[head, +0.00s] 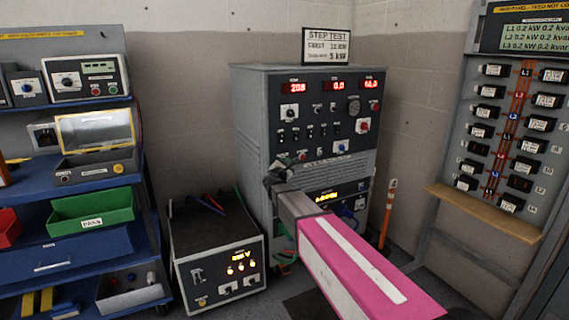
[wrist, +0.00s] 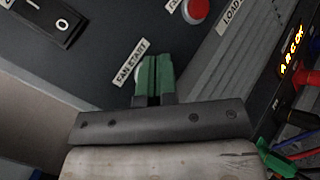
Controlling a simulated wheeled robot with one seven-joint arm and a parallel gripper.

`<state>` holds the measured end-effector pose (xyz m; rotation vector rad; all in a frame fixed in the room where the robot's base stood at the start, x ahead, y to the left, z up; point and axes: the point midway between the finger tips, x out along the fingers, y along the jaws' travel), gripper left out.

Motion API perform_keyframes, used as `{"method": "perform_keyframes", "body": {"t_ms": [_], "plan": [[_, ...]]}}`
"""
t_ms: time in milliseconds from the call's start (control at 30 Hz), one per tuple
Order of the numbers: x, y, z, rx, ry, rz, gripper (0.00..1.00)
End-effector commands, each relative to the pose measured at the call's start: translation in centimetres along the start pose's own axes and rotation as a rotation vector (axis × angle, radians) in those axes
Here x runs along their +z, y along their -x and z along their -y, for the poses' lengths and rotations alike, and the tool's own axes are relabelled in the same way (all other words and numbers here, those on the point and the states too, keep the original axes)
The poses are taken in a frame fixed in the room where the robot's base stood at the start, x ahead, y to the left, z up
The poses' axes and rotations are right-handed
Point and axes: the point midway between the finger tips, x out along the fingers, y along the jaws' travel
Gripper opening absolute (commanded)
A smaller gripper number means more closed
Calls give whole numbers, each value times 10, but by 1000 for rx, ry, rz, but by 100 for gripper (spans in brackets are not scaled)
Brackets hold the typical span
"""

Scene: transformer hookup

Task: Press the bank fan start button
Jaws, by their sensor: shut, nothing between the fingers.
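The load bank (head: 310,85) is a grey cabinet with red displays and rows of switches and buttons on its front. My gripper (head: 281,163) is in front of the lower part of its control panel. In the wrist view my gripper (wrist: 154,75) has its green fingertips shut together, with nothing between them. The FAN START label (wrist: 132,63) is just left of the fingertips. A pale edge of the fan start button (wrist: 138,74) shows beside them; the rest is hidden behind the fingers. I cannot tell whether the fingertips touch it.
A red button (wrist: 195,10) and a black rocker switch (wrist: 62,25) are on the same panel. A slatted vent (wrist: 222,75) lies to the right. In the head view, a blue shelf rack (head: 70,255) stands left, a small supply box (head: 222,270) lower middle, a breaker panel (head: 510,130) right.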

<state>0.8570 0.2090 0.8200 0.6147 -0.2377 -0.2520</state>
Motion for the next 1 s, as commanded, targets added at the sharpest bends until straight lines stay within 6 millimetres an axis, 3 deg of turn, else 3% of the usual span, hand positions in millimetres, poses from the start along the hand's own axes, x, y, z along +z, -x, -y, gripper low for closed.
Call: {"method": "perform_keyframes", "body": {"t_ms": [467, 1000], "plan": [[-1, -2, -1, 0, 0, 0, 0], [7, 10, 7, 0, 0, 0, 0]]}}
